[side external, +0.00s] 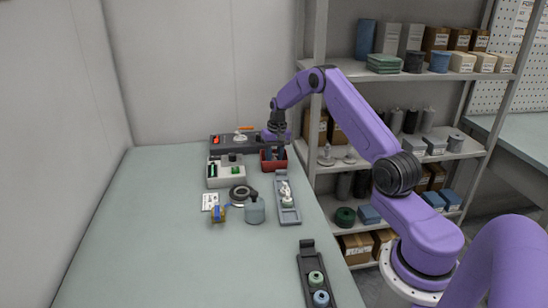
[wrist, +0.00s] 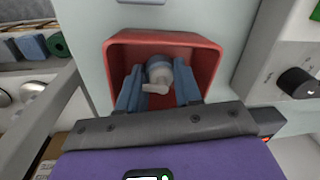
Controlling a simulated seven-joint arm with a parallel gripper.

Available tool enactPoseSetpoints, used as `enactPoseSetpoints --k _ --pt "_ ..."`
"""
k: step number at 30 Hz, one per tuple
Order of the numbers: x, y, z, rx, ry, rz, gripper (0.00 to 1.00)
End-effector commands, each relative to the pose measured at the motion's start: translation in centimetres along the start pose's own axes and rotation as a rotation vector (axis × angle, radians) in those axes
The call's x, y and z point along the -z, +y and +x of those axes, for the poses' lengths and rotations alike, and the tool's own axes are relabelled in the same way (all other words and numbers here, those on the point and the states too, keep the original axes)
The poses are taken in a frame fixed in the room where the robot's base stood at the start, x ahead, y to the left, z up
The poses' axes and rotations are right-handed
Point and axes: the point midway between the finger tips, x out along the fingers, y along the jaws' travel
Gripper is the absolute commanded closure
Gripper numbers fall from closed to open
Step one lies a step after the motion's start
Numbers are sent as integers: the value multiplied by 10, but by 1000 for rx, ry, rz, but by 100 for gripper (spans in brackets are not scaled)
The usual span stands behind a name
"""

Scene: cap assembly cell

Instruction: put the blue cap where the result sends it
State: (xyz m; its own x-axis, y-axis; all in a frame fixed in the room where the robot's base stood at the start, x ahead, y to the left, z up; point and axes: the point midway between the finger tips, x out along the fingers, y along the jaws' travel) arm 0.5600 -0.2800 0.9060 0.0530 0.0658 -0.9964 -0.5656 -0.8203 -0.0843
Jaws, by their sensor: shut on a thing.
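The blue cap (wrist: 158,70) has a blue-grey collar and a white pump nozzle. It shows between my two blue fingers in the wrist view. My gripper (wrist: 158,92) is shut on it, with the fingers reaching into the red bin (wrist: 204,52). I cannot tell whether the cap touches the bin floor. In the side view my gripper (side external: 274,150) points down at the red bin (side external: 273,166), at the back of the table, and the cap is hidden there.
A dark panel (side external: 225,139) with a red light stands behind. A white device (side external: 226,181) with a green bar is left of the bin. A bottle (side external: 255,211), a tray with a white pump piece (side external: 287,200), and a front tray (side external: 306,263) with round pieces stand nearer. The left tabletop is clear.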

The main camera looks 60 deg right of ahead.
Motion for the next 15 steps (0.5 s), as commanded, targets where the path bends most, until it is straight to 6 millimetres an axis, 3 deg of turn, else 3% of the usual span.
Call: enactPoseSetpoints --k 12,13,15 --pt "0 0 7 0 1 -1 78" --pt "0 0 6 0 1 -1 56" --pt "0 0 6 0 1 -1 55"
